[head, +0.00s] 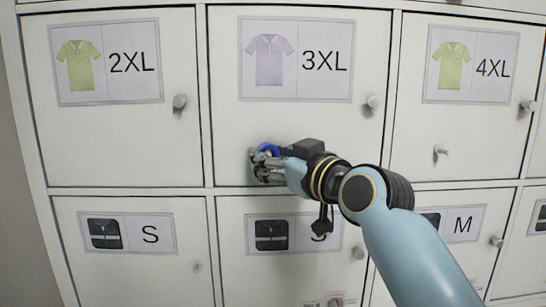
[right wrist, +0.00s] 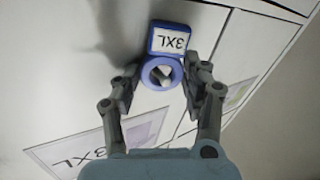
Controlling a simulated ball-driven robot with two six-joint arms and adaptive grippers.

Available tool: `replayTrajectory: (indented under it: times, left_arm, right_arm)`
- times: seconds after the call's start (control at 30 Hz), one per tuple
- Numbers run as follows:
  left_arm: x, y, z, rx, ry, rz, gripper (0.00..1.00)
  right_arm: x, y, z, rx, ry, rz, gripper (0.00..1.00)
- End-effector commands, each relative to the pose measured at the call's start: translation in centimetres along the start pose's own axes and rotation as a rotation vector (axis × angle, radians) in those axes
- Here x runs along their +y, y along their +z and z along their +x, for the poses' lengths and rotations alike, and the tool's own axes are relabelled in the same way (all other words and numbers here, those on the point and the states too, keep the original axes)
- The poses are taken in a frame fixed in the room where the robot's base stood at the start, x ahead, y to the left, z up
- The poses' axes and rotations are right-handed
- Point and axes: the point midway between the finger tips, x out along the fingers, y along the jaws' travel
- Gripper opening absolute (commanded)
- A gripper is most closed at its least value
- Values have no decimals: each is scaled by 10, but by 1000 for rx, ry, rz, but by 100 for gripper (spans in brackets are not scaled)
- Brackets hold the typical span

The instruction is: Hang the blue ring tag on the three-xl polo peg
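The blue ring tag (right wrist: 152,66) has a round ring and a plate reading 3XL. In the right wrist view a pale peg (right wrist: 164,77) shows inside the ring's opening; how deep it sits I cannot tell. My right gripper (right wrist: 163,88) has a finger on each side of the ring and appears shut on it. In the head view the right gripper (head: 267,167) is at the lower left of the three-xl polo door (head: 225,130), with the blue ring (head: 268,150) at its fingertips. The peg is hidden there. My left gripper is not in view.
The 3XL label (head: 296,59) is above the gripper and a round knob (head: 374,101) is at the door's right. The 4XL door to the right has a bare peg (head: 440,150). The 2XL door (head: 120,145) is to the left. More labelled doors are below.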

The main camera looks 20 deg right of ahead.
Motion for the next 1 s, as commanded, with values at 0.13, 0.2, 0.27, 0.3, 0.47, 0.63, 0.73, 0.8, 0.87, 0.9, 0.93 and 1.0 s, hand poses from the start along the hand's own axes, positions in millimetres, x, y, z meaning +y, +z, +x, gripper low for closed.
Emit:
replayTrajectory:
  times: [0.13,0.2,0.27,0.3,0.47,0.63,0.73,0.8,0.87,0.9,0.93,1.0]
  left_arm:
    - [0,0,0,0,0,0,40]
    - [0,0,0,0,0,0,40]
    - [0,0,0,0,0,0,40]
    - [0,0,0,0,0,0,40]
    - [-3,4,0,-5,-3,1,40]
    - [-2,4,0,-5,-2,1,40]
    - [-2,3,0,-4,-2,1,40]
    - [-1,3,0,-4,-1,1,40]
    - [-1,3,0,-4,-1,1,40]
    - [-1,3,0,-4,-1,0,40]
    - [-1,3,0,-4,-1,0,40]
    - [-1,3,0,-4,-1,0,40]
  right_arm:
    - [0,0,0,-1,0,-2,68]
    - [0,0,0,-1,0,-1,70]
    - [0,0,0,-1,0,-1,70]
    - [0,0,0,-1,0,0,70]
    - [0,0,-1,-1,-1,0,70]
    - [0,2,-17,-3,-1,-2,70]
    - [0,2,-37,-4,-1,-2,70]
    - [0,2,-54,-4,-1,-4,70]
    - [0,2,-68,-4,-2,-3,70]
    - [0,2,-77,-4,-1,-5,70]
    - [0,2,-83,-4,-1,-3,70]
    - [0,1,-96,-4,-2,-4,70]
